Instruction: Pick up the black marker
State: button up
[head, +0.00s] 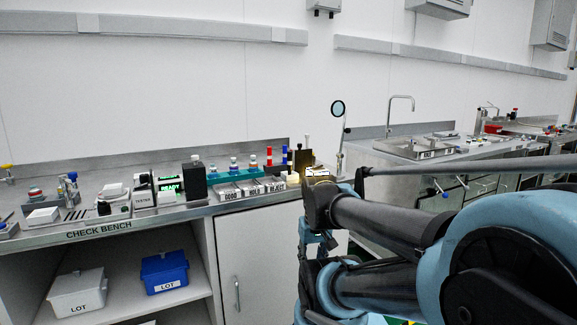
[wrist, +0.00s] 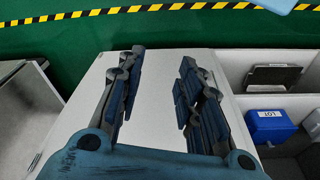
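I cannot make out a black marker for certain in either view; the small items on the check bench (head: 125,224) are too small to tell apart. A dark block (head: 303,160) with a thin upright piece stands near the bench's right end, partly behind other items. My gripper (wrist: 160,60) is open in the wrist view, its two fingers well apart with nothing between them. It is in front of a pale cabinet panel (wrist: 160,85). In the head view my arm hides part of the bench's right end.
The bench holds a black box (head: 194,180), a tester (head: 144,197), several labelled trays (head: 229,192) and bottles. A blue LOT bin (head: 165,271) and a white LOT bin (head: 77,292) sit on the shelf below. A round mirror or lens (head: 338,108) stands upright behind my arm.

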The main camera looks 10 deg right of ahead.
jog(key=shift+o, duration=0.4)
jog(key=shift+s+r, duration=0.25)
notch_tip(320, 180, up, 33)
jog(key=n+t+y, duration=0.1)
jog(key=n+y, duration=0.1)
jog(key=n, duration=0.4)
send_over(290, 164)
jog(key=s+d, duration=0.3)
jog(key=x, duration=1.1)
jog(key=w+a+x, duration=0.1)
jog(key=x, duration=0.5)
jog(key=shift+s+r, duration=0.1)
jog(key=shift+r, duration=0.15)
jog(key=c, duration=0.9)
